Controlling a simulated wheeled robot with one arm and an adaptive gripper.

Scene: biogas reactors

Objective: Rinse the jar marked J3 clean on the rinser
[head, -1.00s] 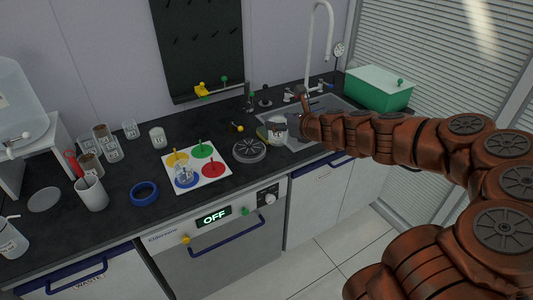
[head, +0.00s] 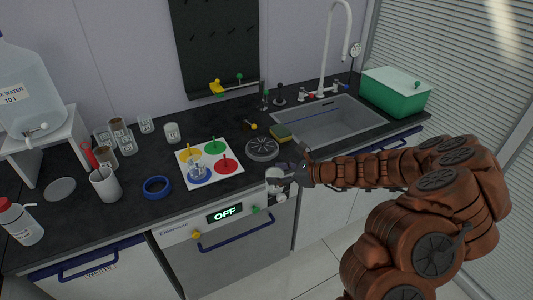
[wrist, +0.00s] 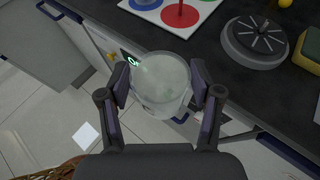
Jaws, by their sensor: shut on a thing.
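My gripper (head: 284,174) is shut on a glass jar (head: 277,173), held in front of the counter's front edge, above the dishwasher door. In the wrist view the jar (wrist: 160,83) sits between both fingers and looks pale and cloudy. I cannot read a mark on it. The rinser, a round grey disc with radial slots (head: 262,149), stands on the counter just behind and left of the jar. It also shows at the upper right of the wrist view (wrist: 256,42). The jar is apart from it.
A yellow-green sponge (head: 280,132) lies right of the rinser, before the sink (head: 330,122). A white board with coloured spots (head: 222,182) is to the left, a small glass jar (head: 198,169) on its blue spot. Several jars (head: 125,145) stand further left. The dishwasher display (head: 224,213) reads OFF.

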